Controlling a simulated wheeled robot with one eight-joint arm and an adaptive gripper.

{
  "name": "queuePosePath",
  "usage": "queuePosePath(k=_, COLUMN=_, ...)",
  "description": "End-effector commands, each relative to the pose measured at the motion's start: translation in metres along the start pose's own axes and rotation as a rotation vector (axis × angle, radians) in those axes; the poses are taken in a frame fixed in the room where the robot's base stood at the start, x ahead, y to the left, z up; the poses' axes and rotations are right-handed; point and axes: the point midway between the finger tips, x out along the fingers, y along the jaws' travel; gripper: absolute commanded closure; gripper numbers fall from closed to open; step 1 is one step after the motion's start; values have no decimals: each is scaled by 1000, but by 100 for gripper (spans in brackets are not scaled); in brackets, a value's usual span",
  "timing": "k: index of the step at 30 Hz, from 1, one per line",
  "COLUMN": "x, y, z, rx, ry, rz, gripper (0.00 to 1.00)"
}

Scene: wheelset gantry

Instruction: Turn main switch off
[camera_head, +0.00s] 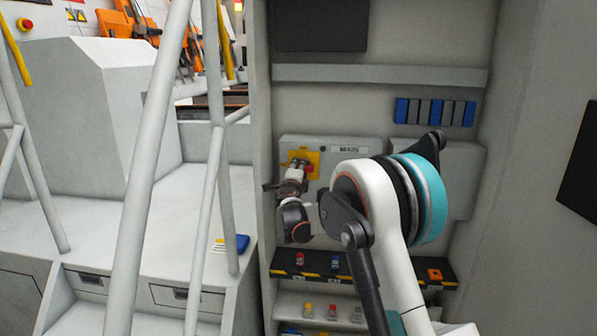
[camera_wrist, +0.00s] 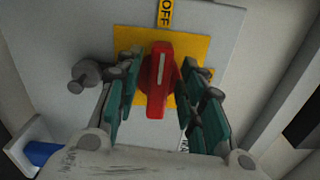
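The main switch is a red rotary handle (camera_wrist: 157,107) on a yellow plate (camera_wrist: 203,50). In the wrist view the handle stands lengthwise up the picture, with a white line on its upper part. A yellow OFF label (camera_wrist: 166,13) is above the plate. My gripper (camera_wrist: 157,78) is open, with one finger on each side of the handle. Small gaps seem to show, but I cannot tell whether either finger touches it. In the head view the gripper (camera_head: 299,163) is at the yellow plate (camera_head: 315,156) and partly hides the red handle (camera_head: 310,169).
A grey knob (camera_wrist: 84,75) sticks out left of the plate in the wrist view. In the head view, a shelf (camera_head: 345,268) with small coloured items runs below, blue and grey blocks (camera_head: 434,112) are at upper right, and grey railings (camera_head: 150,150) stand at left.

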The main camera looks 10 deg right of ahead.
Motion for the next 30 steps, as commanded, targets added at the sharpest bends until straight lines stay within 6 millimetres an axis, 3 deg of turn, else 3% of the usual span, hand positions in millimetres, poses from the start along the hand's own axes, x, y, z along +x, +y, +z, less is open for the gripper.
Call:
queuePosePath(k=11, x=-6, y=-1, z=0, rx=0, ry=1, rz=0, gripper=62)
queuePosePath(k=24, x=-87, y=0, z=0, rx=0, ry=-1, rz=-1, gripper=62)
queuePosePath(k=30, x=-112, y=0, z=0, rx=1, ry=0, rz=-1, gripper=62)
